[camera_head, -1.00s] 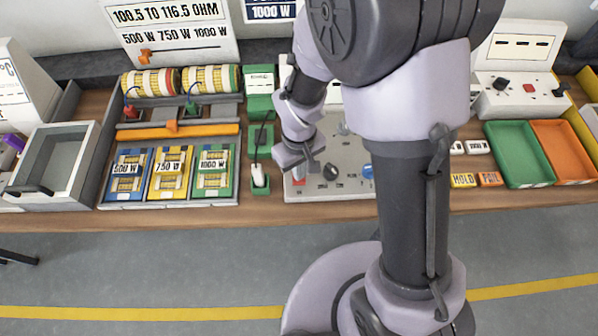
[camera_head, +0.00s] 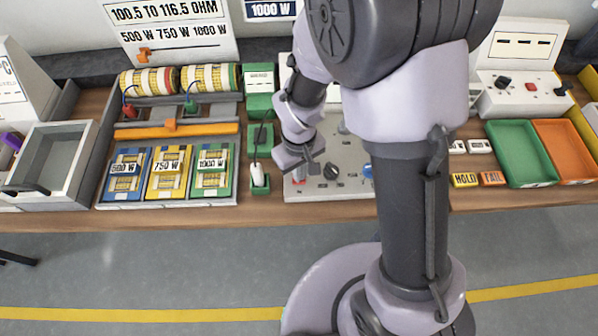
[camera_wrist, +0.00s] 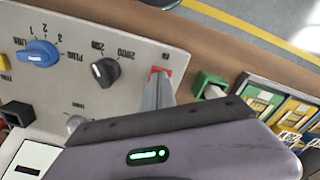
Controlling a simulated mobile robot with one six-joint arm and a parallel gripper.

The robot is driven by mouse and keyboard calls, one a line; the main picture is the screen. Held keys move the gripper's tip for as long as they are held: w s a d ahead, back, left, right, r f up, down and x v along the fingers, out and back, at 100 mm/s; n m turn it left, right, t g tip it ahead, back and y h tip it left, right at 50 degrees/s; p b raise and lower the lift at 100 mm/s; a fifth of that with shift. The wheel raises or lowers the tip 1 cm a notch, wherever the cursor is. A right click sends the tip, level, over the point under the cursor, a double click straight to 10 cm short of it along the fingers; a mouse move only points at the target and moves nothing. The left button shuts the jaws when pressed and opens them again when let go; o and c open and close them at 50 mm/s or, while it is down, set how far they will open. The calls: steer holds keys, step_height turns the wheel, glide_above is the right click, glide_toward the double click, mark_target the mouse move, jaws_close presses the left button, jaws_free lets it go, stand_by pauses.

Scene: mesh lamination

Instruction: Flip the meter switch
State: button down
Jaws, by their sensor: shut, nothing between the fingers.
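The meter is a light grey panel (camera_head: 345,188) on the bench, partly hidden behind my arm in the head view. In the wrist view its sloping face (camera_wrist: 100,40) carries a blue knob (camera_wrist: 38,53), a black knob (camera_wrist: 105,71) and a small red switch (camera_wrist: 156,71) near a corner. My gripper (camera_wrist: 160,80) is shut and empty, with its fingertips at the red switch and partly covering it. I cannot tell whether they touch it. In the head view my gripper (camera_head: 299,176) is over the panel's front left corner.
A green holder with a white probe (camera_head: 259,177) stands close left of the meter. Farther left is a tray with blue, yellow and green wattage cards (camera_head: 167,173). Green (camera_head: 519,153) and orange (camera_head: 562,150) bins are at the right. Floor lies beyond the bench's front edge.

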steer(key=shift+f, duration=0.3)
step_height(320, 180, up, 7)
steer(key=p, duration=0.5)
steer(key=shift+r, duration=0.1)
steer(key=s+d+r+m+t+y+b, duration=0.15)
steer(key=d+r+m+t+b, duration=0.3)
steer(key=r, duration=0.45)
steer(key=s+d+r+m+t+b, duration=0.1)
steer(key=s+d+r+m+b, duration=0.1)
steer(key=s+r+m+b, duration=0.3)
steer(key=s+r, duration=0.1)
steer(key=s, duration=0.3)
steer(key=shift+s, duration=0.4)
steer(key=shift+d+m+y, duration=0.1)
steer(key=shift+m+y, duration=0.15)
